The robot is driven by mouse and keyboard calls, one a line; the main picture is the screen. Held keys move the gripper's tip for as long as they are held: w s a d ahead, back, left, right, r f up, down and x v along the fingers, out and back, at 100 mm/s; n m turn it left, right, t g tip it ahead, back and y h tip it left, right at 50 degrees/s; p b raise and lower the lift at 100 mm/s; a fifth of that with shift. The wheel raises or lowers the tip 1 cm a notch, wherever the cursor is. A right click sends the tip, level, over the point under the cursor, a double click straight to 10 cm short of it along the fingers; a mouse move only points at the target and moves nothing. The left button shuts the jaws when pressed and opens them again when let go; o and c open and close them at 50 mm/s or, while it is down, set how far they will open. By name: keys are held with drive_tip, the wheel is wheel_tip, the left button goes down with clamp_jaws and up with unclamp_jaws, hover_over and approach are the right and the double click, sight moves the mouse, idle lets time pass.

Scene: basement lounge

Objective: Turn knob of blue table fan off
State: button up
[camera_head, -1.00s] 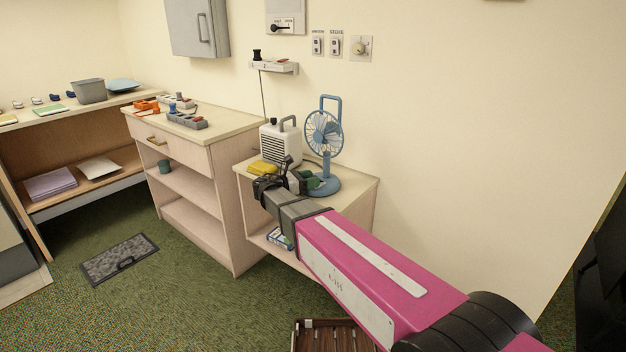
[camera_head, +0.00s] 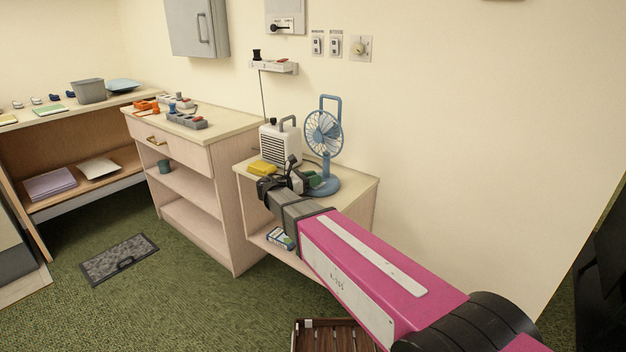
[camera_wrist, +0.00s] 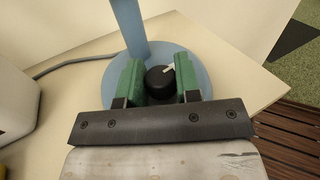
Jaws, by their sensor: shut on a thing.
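The blue table fan (camera_head: 325,133) stands upright on the low cabinet top, with a round base and a handle on top. Its base (camera_wrist: 207,75) and stem (camera_wrist: 131,28) show in the wrist view. The black knob (camera_wrist: 160,81) with a white pointer mark sits on the base. The pointer is directed up and to the right in the wrist view. My gripper (camera_wrist: 158,80) has its two green fingers on either side of the knob and is shut on it. In the head view my gripper (camera_head: 308,180) is at the front of the fan base, and the knob is hidden there.
A white heater-like box (camera_head: 281,145) stands left of the fan, with a yellow item (camera_head: 262,168) before it. A grey cable (camera_wrist: 75,63) runs left from the base. The wall is close behind. The cabinet top (camera_head: 352,189) is clear at right.

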drive_tip(key=n+t+y, duration=0.1)
drive_tip(key=t, duration=0.1)
drive_tip(key=n+t+y, duration=0.3)
drive_tip(key=shift+s+d+n+t, duration=0.15)
drive_tip(key=shift+s+n+t, duration=0.15)
drive_tip(key=shift+t, duration=0.1)
drive_tip(key=n+t+y, duration=0.2)
drive_tip(key=y, duration=0.2)
drive_tip(key=n+t+y, duration=0.1)
drive_tip(key=n+y, duration=0.2)
drive_tip(key=shift+w+t+y, duration=0.2)
drive_tip(key=shift+t+y, duration=0.2)
drive_tip(key=shift+n, duration=0.3)
drive_tip(key=o, duration=0.9)
